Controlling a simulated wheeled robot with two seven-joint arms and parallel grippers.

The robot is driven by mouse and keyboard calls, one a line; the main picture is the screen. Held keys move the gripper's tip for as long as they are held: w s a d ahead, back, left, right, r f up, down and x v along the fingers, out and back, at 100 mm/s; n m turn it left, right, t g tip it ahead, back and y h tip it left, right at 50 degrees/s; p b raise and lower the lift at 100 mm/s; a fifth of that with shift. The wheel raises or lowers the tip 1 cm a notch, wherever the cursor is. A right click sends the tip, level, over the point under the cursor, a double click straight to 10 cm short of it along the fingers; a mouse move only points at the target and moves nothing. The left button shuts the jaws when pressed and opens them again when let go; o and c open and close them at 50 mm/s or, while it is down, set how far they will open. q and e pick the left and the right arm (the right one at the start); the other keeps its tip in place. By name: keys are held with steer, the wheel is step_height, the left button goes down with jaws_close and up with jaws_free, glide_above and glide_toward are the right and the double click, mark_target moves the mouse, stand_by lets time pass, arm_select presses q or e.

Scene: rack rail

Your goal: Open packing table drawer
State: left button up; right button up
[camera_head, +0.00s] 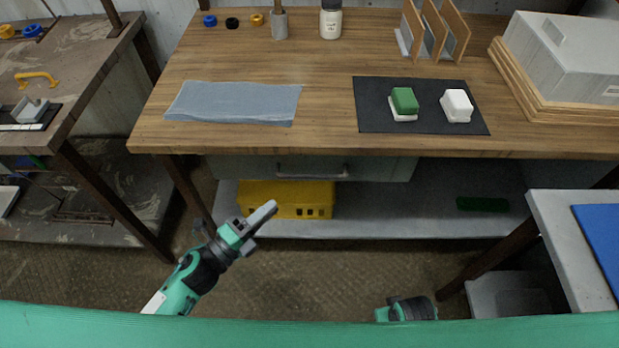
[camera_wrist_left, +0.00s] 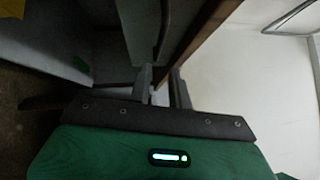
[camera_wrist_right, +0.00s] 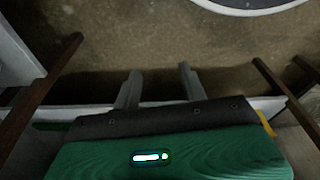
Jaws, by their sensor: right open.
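The packing table (camera_head: 350,147) has a wooden top. Its drawer (camera_head: 385,169) is a grey-green front under the top's near edge, with a metal bar handle (camera_head: 315,170), and looks shut. My left gripper (camera_head: 264,222) is below and to the left of the handle, apart from it. In the left wrist view its fingers (camera_wrist_left: 162,74) stand a little apart with nothing between them. My right gripper's fingers (camera_wrist_right: 159,70) are spread and empty over bare floor; in the head view only part of the right arm shows at the bottom edge, its fingers hidden.
A yellow crate (camera_head: 290,199) stands on the lower shelf (camera_head: 400,217) behind my left gripper. A dark table leg (camera_head: 188,190) is to its left. A pale side table (camera_head: 565,240) with a blue top piece stands at the right. The floor before the drawer is clear.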

mark_target(308, 176)
arm_select(q)
steer(key=p+x, duration=0.1)
steer(key=x, duration=1.1)
steer(key=shift+w+d+p, duration=0.25)
steer(key=shift+w+p, duration=0.05)
steer(key=shift+w, duration=0.05)
arm_select(e)
steer(key=f, duration=0.3)
steer(key=s+f, duration=0.1)
steer(key=f, duration=0.1)
steer(key=shift+d+f, duration=0.15)
steer(key=shift+d, duration=0.15)
arm_select(q)
steer(key=shift+c, duration=0.4)
jaws_close()
